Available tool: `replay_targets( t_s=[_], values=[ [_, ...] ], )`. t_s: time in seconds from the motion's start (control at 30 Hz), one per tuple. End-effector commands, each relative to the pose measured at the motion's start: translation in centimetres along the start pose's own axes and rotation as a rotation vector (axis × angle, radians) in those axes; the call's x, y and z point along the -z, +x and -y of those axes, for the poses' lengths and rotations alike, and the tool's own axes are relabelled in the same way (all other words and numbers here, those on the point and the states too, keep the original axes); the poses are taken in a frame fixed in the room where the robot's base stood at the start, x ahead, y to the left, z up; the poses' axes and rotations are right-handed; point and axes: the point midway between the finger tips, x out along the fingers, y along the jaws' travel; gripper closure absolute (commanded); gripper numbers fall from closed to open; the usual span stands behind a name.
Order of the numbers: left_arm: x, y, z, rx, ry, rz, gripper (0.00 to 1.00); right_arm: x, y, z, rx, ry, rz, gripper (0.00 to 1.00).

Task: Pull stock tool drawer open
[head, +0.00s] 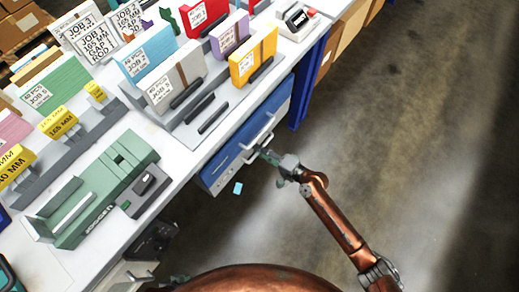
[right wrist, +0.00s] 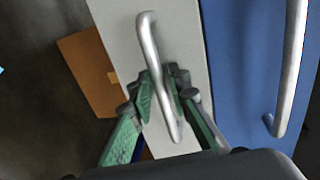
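Under the bench, a blue drawer front (head: 238,151) and a light grey front below it carry bar handles. In the right wrist view the grey front (right wrist: 118,27) has a silver bar handle (right wrist: 149,38) running between my right gripper's green fingers (right wrist: 164,88). The fingers are close in on both sides of the bar, which looks gripped. In the head view my right gripper (head: 275,158) is at these handles, reaching in from the right; its fingertips are small there. The drawer fronts look about flush. I do not make out my left gripper.
The blue front's own handle (right wrist: 291,75) runs beside the gripper in the right wrist view. A blue bench leg (head: 308,95) stands behind it. The bench top (head: 185,150) is crowded with job boxes and holders. The floor (head: 410,130) to the right is clear.

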Motion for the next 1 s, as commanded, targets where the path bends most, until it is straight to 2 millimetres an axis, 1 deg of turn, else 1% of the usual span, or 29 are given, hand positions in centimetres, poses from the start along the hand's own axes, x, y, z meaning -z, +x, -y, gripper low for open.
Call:
replay_targets(
  t_s=[0.23, 0.47, 0.5, 1.0],
  values=[
    [0.07, 0.03, -0.03, -0.001, 0.000, -0.003, 0.60, 0.01, 0.06, -0.01, -0.001, 0.000, 0.000, 0.84],
    [0.07, 0.02, -0.04, -0.001, 0.000, -0.003, 0.60, 0.01, 0.04, -0.03, -0.001, 0.000, 0.000, 0.99],
    [0.06, 0.02, -0.04, -0.001, 0.001, -0.003, 0.60, 0.01, 0.04, -0.04, -0.001, 0.000, 0.000, 1.00],
    [0.03, 0.02, -0.02, 0.000, 0.001, -0.002, 0.60, 0.01, 0.02, -0.09, -0.002, 0.000, 0.000, 1.00]
  ],
)
